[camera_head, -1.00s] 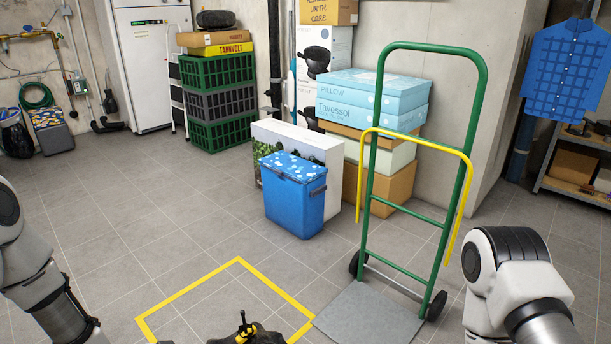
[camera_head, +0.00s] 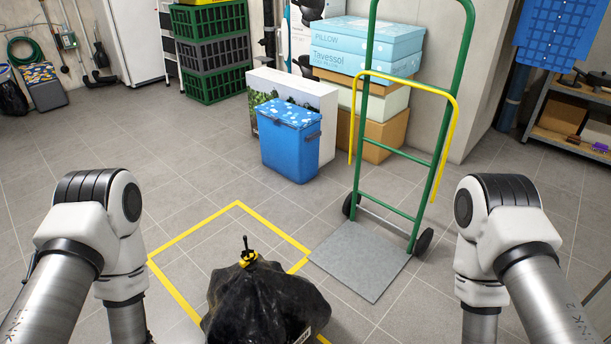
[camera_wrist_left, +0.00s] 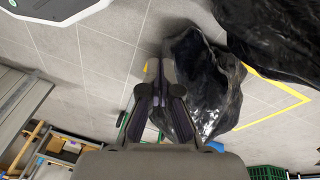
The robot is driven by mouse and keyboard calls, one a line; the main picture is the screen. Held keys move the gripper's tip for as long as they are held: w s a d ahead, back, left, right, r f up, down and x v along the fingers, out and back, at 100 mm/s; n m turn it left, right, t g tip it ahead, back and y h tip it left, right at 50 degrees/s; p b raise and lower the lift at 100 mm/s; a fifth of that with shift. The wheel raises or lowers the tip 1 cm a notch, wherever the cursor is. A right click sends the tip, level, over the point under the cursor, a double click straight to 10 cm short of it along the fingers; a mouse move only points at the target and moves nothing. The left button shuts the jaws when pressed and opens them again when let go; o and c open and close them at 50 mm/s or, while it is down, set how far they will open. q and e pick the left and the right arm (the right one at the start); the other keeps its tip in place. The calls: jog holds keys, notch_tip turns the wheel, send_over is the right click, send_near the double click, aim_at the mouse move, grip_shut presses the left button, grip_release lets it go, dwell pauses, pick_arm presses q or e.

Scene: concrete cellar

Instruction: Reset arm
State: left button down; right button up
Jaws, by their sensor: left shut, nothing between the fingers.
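Both my arms show in the head view, the left arm at the left and the right arm at the right. Their grippers are outside that view. In the left wrist view my left gripper (camera_wrist_left: 160,80) is shut and empty, its narrow fingers together. A shiny black bag (camera_wrist_left: 198,75) lies beyond and beside the fingers there; whether they touch it I cannot tell. A second black bag shape (camera_wrist_left: 280,40) fills the upper right corner. In the head view a black bag with a yellow tie (camera_head: 265,305) stands at the bottom centre, between my arms.
Yellow tape (camera_head: 200,226) marks a square on the floor around the bag's far side. A green hand truck (camera_head: 405,160) stands right of it. A blue cooler box (camera_head: 290,150), stacked boxes (camera_head: 365,50) and crates (camera_head: 215,80) stand behind. Floor at left is clear.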

pick_arm(q)
jog(key=s+a+n+g+y, duration=0.1)
jog(key=s+a+n+y, duration=0.15)
jog(key=s+n, duration=0.2)
notch_tip(320, 180, up, 20)
jog(key=a+p, duration=0.1)
jog(key=p, duration=1.9)
jog(key=shift+s+r+n, duration=0.1)
jog(key=shift+n, duration=0.15)
jog(key=shift+s+a, duration=0.1)
